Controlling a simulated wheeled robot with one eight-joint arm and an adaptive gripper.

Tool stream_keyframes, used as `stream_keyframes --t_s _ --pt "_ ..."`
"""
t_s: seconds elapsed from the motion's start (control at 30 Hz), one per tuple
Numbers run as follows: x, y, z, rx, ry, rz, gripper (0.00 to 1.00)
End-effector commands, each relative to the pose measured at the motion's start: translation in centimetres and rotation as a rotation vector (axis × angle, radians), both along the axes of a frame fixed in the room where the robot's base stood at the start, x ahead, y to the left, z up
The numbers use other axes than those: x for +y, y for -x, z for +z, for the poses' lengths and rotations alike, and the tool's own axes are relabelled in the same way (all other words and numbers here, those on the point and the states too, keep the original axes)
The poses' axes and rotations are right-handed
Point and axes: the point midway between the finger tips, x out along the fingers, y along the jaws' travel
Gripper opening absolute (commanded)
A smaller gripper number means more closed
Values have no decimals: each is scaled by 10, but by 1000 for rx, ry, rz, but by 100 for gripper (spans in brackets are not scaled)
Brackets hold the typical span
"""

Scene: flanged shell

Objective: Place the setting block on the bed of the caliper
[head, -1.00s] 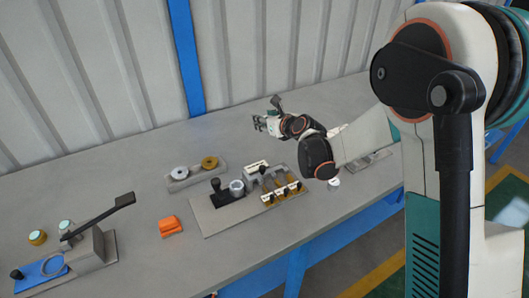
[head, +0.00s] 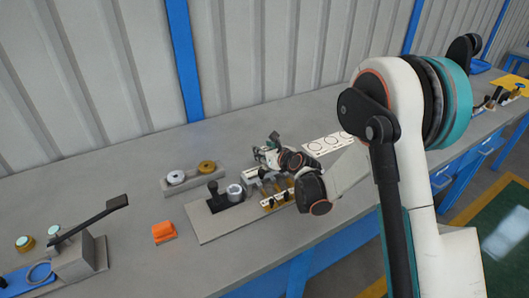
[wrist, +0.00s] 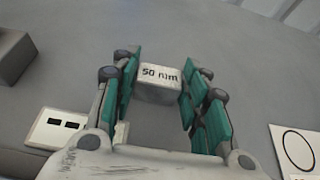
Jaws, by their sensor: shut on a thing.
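The setting block (wrist: 158,82) is a pale block marked "50 mm" in the wrist view. It sits between the green pads of my gripper (wrist: 160,90), which is shut on it. In the head view my gripper (head: 266,155) is over the bench, just behind the grey base plate (head: 205,228). The block is too small to make out there. The plate carries a black knob (head: 214,190), a silver ring (head: 235,193) and gold pieces with white labels, partly covered by my arm. I cannot tell which fixture is the caliper.
A grey holder with a white ring (head: 176,177) and a gold ring (head: 206,167) stands left of my gripper. An orange piece (head: 163,232) lies in front. A lever device (head: 78,255) stands far left. A white card with circles (head: 328,143) lies right of my gripper.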

Motion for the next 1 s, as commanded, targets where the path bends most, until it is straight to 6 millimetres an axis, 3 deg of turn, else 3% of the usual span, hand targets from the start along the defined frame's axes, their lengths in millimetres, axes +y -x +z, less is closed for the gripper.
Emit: stream_keyframes --t_s 0.2,0.23,0.3,0.33,0.77,1.0 --pt "0 0 -3 0 0 0 12" --pt "0 0 -3 0 0 0 44" --pt "0 0 -2 0 0 0 59" --pt "0 0 -2 0 0 0 61" --pt "-1 1 3 0 0 0 61" --pt "-24 33 20 0 0 -2 61"
